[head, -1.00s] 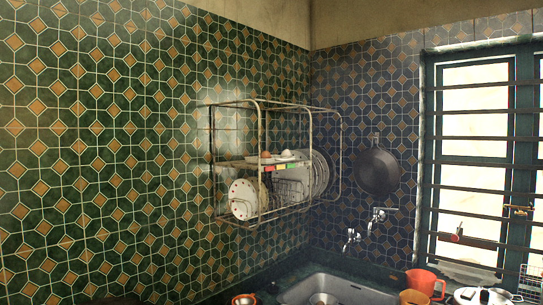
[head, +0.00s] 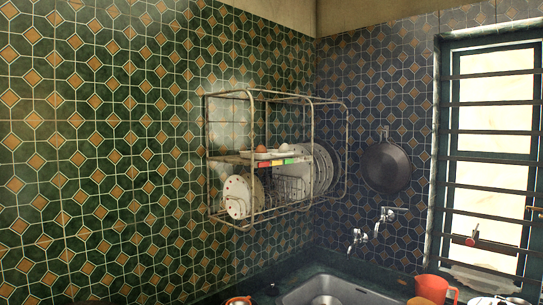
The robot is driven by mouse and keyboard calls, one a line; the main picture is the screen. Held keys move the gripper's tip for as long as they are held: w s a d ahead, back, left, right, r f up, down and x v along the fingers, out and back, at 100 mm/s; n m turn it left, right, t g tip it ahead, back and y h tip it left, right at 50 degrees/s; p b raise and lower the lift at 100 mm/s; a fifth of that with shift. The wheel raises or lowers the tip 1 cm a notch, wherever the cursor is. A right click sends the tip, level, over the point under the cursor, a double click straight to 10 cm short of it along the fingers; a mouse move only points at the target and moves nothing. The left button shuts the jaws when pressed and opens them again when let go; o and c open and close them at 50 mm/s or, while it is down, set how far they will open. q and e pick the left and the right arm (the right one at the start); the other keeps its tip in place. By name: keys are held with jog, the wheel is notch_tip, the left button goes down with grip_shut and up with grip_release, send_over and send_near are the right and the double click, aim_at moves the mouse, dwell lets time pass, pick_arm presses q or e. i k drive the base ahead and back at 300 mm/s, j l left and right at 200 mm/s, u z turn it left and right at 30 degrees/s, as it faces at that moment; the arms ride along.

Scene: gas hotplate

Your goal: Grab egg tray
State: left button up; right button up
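A small white tray (head: 268,155) with a brown egg (head: 261,149) and paler eggs (head: 284,149) sits on the upper shelf of the wire dish rack in the head view. A strip of coloured blocks, red to green, runs along the shelf's front edge just below it. I cannot tell whether this white tray is the egg tray. Neither of my grippers is in view.
The wire rack (head: 251,200) hangs on the green tiled wall and also holds plates (head: 323,168). A pan (head: 386,167) hangs on the blue wall. Below are taps, a sink (head: 325,291) and an orange mug (head: 434,288).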

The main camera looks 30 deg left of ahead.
aim_at(273, 154)
jog(key=i+l+u, duration=0.1)
jog(key=i+l, duration=0.15)
jog(key=i, duration=0.2)
jog(key=i+l+u, duration=0.1)
jog(key=i+l, duration=0.15)
jog(key=i, duration=0.2)
jog(key=i+l+u, duration=0.1)
jog(key=i+l, duration=0.2)
jog(key=i, duration=0.15)
